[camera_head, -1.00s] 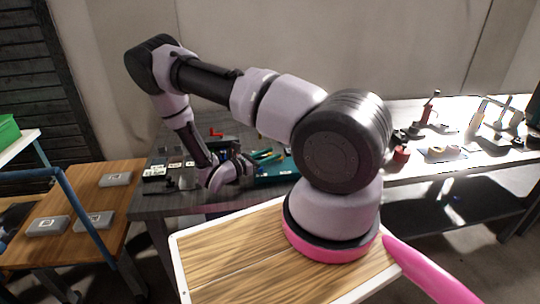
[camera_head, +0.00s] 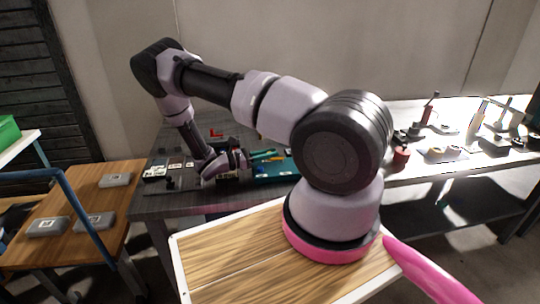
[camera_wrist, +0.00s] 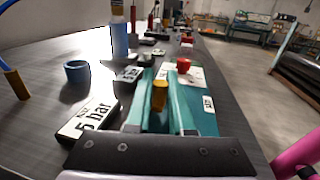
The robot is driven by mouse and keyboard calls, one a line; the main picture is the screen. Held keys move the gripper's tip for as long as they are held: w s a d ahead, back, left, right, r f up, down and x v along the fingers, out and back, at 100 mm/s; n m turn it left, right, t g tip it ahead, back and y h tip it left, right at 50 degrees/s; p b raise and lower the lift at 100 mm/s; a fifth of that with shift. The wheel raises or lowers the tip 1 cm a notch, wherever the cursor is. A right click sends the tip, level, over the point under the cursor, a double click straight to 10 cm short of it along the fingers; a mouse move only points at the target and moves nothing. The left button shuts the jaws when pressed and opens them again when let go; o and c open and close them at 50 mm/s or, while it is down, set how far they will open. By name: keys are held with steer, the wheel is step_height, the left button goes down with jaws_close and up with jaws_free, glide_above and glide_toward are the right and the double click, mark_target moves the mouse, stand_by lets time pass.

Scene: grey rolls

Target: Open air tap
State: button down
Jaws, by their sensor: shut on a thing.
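In the wrist view a sign reading "5 bar" (camera_wrist: 90,119), its top line unclear, lies left of my gripper (camera_wrist: 160,108). My jaws are shut with a small amber piece (camera_wrist: 160,95) between them; its lower part is hidden, and I cannot tell whether it belongs to the tap. In the head view my gripper (camera_head: 240,160) is low over the bench at the left end of the teal tray (camera_head: 285,174). A red handle-like part (camera_head: 215,133) stands behind it at the back of the bench. I cannot tell if this is the air tap.
The grey bench (camera_head: 165,203) carries small labelled boxes (camera_head: 155,172) left of my gripper. A blue cup (camera_wrist: 77,71) and a blue bottle (camera_wrist: 119,40) stand beyond the sign. A red pot (camera_head: 401,155) stands farther right. A wooden table (camera_head: 120,195) is at left.

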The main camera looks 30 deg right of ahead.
steer(key=c, duration=0.8)
jaws_free()
step_height(320, 180, up, 10)
